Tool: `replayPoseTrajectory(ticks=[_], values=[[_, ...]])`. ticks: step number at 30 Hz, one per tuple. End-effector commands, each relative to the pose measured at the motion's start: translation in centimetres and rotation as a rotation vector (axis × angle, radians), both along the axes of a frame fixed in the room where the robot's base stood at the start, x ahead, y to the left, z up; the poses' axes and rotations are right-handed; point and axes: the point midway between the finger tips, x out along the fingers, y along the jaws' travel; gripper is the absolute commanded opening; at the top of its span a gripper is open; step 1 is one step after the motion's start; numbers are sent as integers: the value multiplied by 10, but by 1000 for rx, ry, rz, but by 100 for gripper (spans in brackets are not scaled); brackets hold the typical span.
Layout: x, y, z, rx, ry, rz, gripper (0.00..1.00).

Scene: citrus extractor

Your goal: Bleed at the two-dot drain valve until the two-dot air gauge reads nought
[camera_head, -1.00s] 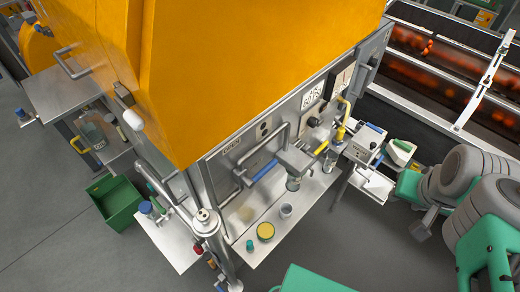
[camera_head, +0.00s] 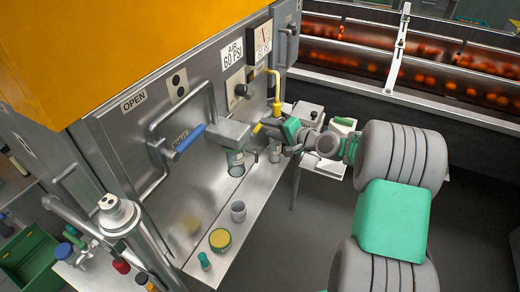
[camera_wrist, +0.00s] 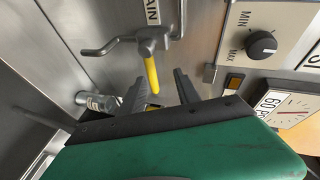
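In the wrist view a metal drain valve (camera_wrist: 148,42) with a yellow lever (camera_wrist: 151,74) sits on the panel under a label ending in "AIN". The lever hangs downward. My gripper (camera_wrist: 160,88) is open, with its two dark fingers on either side of the lever's lower end; I cannot tell whether they touch it. In the head view my gripper (camera_head: 279,130) is beside the yellow lever (camera_head: 257,128). A dial gauge (camera_head: 262,38) marked 60 PSI is on the panel; part of it shows in the wrist view (camera_wrist: 292,108). Its dot marks and exact reading are unclear.
A steel shelf (camera_head: 262,200) below holds a grey cup (camera_head: 238,211) and a yellow-topped tin (camera_head: 220,239).

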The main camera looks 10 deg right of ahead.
Motion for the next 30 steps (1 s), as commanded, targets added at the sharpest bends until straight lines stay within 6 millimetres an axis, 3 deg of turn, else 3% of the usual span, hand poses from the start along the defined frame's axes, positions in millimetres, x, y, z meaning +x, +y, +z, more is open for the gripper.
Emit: replayPoseTrajectory(ticks=[1,2,7,18,27,30], values=[[6,-11,-27,77,-13,-32,39],[9,-16,-30,117,-21,-47,39],[21,-19,-30,196,-40,-72,39],[73,14,-41,191,-38,-70,39],[78,17,-41,189,-38,-71,39],[78,17,-41,189,-38,-71,31]])
